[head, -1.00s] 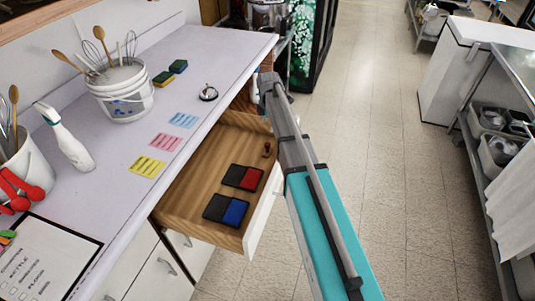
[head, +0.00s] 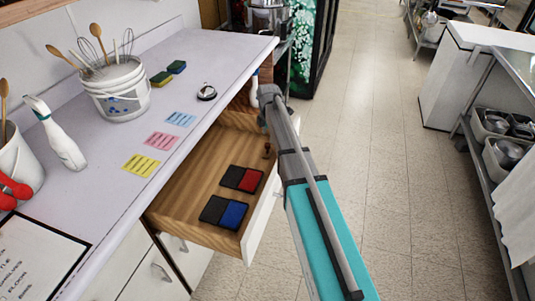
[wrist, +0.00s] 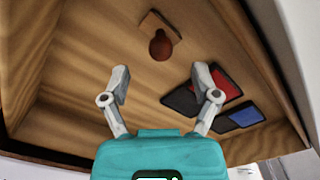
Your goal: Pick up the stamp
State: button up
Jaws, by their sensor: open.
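The stamp (wrist: 160,47) is small and brown with a round knob and a flat rectangular base. It is inside the open wooden drawer (wrist: 75,85). In the head view the stamp (head: 267,151) shows near the drawer's right side, just left of my arm. My gripper (wrist: 160,77) is open and empty in the wrist view, its two fingers spread apart. The stamp appears beyond the fingertips, roughly centred between them, with no finger touching it. In the head view I cannot make out the fingers.
A black-and-red ink pad (head: 242,179) and a black-and-blue ink pad (head: 224,212) lie in the drawer. Drawer walls surround the stamp. The counter (head: 215,60) above holds a bell (head: 206,92), sticky notes (head: 161,140) and a utensil bucket (head: 118,92). The floor to the right is clear.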

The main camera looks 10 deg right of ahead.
aim_at(267, 144)
dwell(0.3)
jog(key=shift+a+f+b, duration=0.15)
jog(key=shift+f+b, duration=2.45)
jog(key=shift+f, duration=0.05)
grip_shut()
jog(key=shift+r, duration=0.15)
notch_tip(267, 144, up, 10)
jog(key=p, duration=1)
